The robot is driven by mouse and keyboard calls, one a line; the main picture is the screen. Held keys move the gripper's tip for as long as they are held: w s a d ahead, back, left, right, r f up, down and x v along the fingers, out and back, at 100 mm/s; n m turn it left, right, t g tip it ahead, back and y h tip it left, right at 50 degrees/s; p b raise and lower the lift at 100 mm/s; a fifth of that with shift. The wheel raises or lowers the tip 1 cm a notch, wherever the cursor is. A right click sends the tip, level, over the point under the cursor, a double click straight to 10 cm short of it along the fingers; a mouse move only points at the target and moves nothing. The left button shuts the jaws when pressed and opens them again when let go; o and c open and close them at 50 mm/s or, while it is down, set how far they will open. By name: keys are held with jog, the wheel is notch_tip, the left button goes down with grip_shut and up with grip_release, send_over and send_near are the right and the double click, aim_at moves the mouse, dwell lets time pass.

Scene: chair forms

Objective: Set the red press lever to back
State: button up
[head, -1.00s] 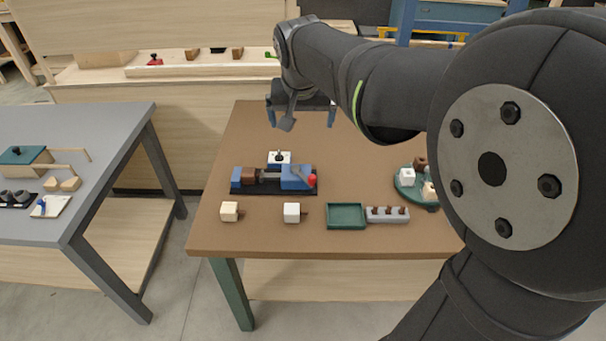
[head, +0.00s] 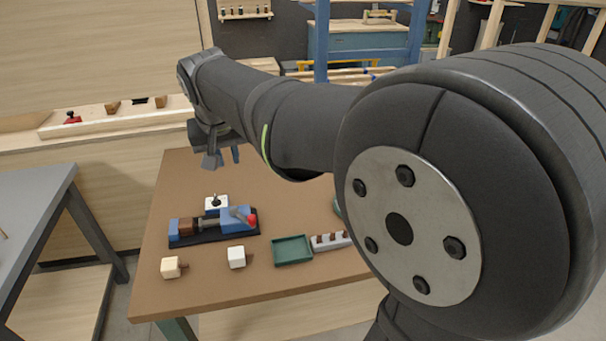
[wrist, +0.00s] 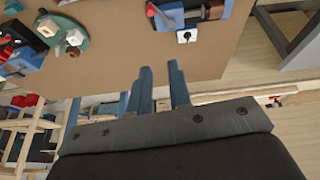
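The press (head: 187,229) is a blue and brown fixture on a black base, on the left part of the brown table. Its lever has a red knob (head: 252,220) at the right end of the fixture. In the wrist view the red knob (wrist: 150,9) shows at the top edge, and the rest of the press is partly cut off. My gripper (head: 224,160) hangs above the table behind the press, apart from it. In the wrist view its two blue fingers (wrist: 160,90) stand apart with nothing between them.
A white block with a black knob (head: 216,204) adjoins the press's back. Two pale blocks (head: 236,257) (head: 171,267), a green tray (head: 291,250) and a grey rack with brown pegs (head: 331,241) stand along the front. A grey table (head: 30,200) is at the left, beyond a gap.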

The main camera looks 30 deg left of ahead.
jog(key=a+f+n+h, duration=0.1)
jog(key=f+n, duration=0.2)
jog(key=s+a+f+n+t+h, duration=0.1)
jog(key=f+n, duration=0.2)
jog(key=n, duration=0.1)
jog(key=s+a+f+n+h, duration=0.1)
jog(key=f+n, duration=0.2)
jog(key=f, duration=0.1)
jog(key=shift+s+a+t, duration=0.1)
jog(key=shift+a+t, duration=0.05)
jog(key=shift+t, duration=0.25)
grip_shut()
jog(key=s+a+f+n+t+h, duration=0.1)
jog(key=s+a+f+n+t, duration=0.2)
jog(key=f+n, duration=0.7)
jog(key=s+n, duration=0.1)
jog(key=n, duration=0.3)
jog(key=shift+a+t, duration=0.2)
jog(key=shift+t, duration=0.2)
send_near(250, 224)
jog(key=s+f+x, duration=0.1)
jog(key=x, duration=0.4)
jog(key=shift+w+a+r, duration=0.1)
jog(key=shift+w+r, duration=0.05)
jog(key=shift+w, duration=0.65)
jog(key=shift+n, duration=0.3)
